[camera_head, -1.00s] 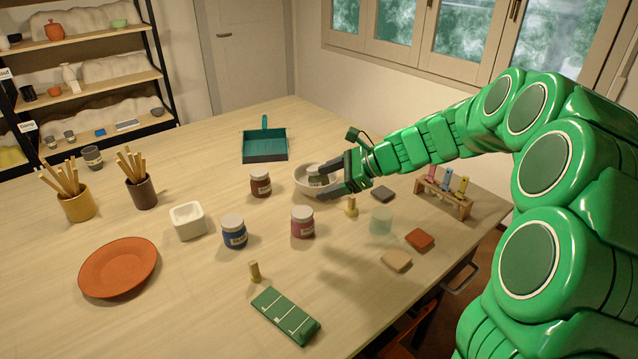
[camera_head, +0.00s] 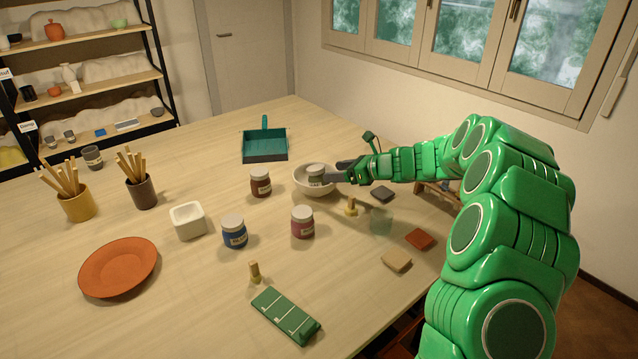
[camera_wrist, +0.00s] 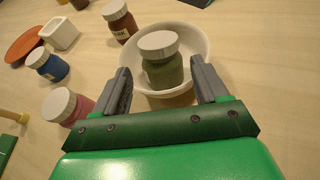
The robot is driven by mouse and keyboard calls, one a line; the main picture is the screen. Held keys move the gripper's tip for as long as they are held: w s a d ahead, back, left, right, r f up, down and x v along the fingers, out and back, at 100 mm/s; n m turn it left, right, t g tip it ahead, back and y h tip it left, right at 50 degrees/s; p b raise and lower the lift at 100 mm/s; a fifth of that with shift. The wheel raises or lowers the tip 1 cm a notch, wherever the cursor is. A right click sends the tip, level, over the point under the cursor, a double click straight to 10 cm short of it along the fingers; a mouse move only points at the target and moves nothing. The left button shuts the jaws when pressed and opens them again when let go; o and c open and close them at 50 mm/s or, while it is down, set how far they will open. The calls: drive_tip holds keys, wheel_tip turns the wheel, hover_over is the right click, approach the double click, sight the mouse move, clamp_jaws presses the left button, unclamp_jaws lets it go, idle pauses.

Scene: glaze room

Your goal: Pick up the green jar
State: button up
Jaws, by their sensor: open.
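The green jar (camera_wrist: 163,68) has a pale grey-white lid and stands in a white bowl (camera_wrist: 202,45), a little tilted in the wrist view. In the head view the jar (camera_head: 316,178) shows inside the bowl (camera_head: 300,187), partly behind my fingers. My gripper (camera_head: 338,175) reaches in from the right, low at the bowl's rim. In the wrist view my gripper (camera_wrist: 160,85) is open, with one grey finger on each side of the jar's near part. I cannot tell whether the fingers touch the jar or the bowl.
A brown jar (camera_head: 260,183), a pink jar (camera_head: 302,222) and a blue jar (camera_head: 234,232) stand left and in front of the bowl. A dustpan (camera_head: 265,147) lies behind. A grey block (camera_head: 382,194) and a brass-coloured stub (camera_head: 351,206) are near my arm.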

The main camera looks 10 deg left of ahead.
sight(323, 171)
drive_tip(key=shift+x, duration=2.85)
drive_tip(key=shift+r, duration=0.1)
drive_tip(key=c, duration=1)
